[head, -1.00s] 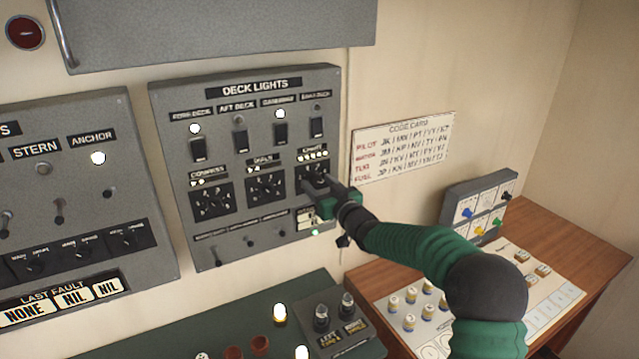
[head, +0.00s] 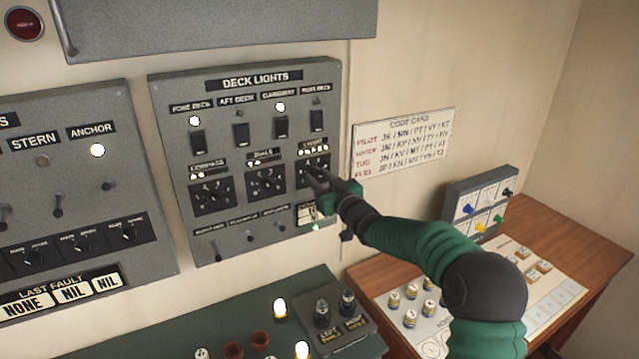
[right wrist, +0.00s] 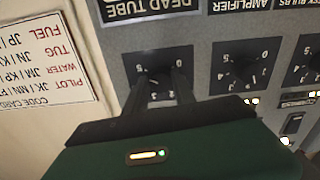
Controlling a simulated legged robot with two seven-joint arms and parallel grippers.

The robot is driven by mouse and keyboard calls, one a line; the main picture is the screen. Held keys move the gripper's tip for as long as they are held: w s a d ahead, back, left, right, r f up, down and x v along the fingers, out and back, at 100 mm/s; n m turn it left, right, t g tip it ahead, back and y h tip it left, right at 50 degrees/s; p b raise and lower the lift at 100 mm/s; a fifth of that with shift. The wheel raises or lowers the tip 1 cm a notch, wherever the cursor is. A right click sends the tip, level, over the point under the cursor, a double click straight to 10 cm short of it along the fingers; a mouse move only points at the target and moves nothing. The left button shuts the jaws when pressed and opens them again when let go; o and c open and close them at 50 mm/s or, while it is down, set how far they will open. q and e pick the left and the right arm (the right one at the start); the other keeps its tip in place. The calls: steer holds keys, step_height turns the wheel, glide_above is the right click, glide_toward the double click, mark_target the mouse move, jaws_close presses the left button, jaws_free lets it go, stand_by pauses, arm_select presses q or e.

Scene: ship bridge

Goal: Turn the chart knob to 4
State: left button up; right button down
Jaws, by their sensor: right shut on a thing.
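The chart knob (head: 314,171) is the rightmost of three dials in the middle row of the grey DECK LIGHTS panel (head: 330,90). My right gripper (head: 316,178) is shut on the chart knob, its fingers reaching the panel from the lower right. In the right wrist view, which is upside down, the fingers of my right gripper (right wrist: 160,92) stand on both sides of the dark chart knob (right wrist: 154,80). Dial digits 5 and 0 show beyond it. The fingers hide part of the dial, so I cannot read the pointer. Several small lights are lit above the dial. My left gripper is not in view.
The compass dial (head: 212,197) and dials knob (head: 265,184) sit left of the chart knob. Switches line the panel above and below. A code card (head: 403,143) hangs to the right. A wooden desk (head: 565,240) with small parts stands below right.

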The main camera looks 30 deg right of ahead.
steer(key=n+b, duration=0.3)
steer(key=n, duration=0.1)
steer(key=shift+f+b, duration=0.25)
steer(key=shift+b, duration=0.15)
steer(key=shift+r+n+b, duration=0.15)
steer(key=shift+n+b, duration=1.25)
steer(key=shift+n, duration=0.9)
steer(key=c, duration=1)
jaws_free()
steer(key=shift+c, duration=0.2)
steer(key=shift+d, duration=0.1)
steer(key=shift+s+b, duration=0.3)
steer(key=shift+s, duration=0.1)
steer(key=s+b, duration=0.3)
steer(key=s, duration=1.2)
steer(key=shift+s+d, duration=0.3)
steer(key=shift+s, duration=0.1)
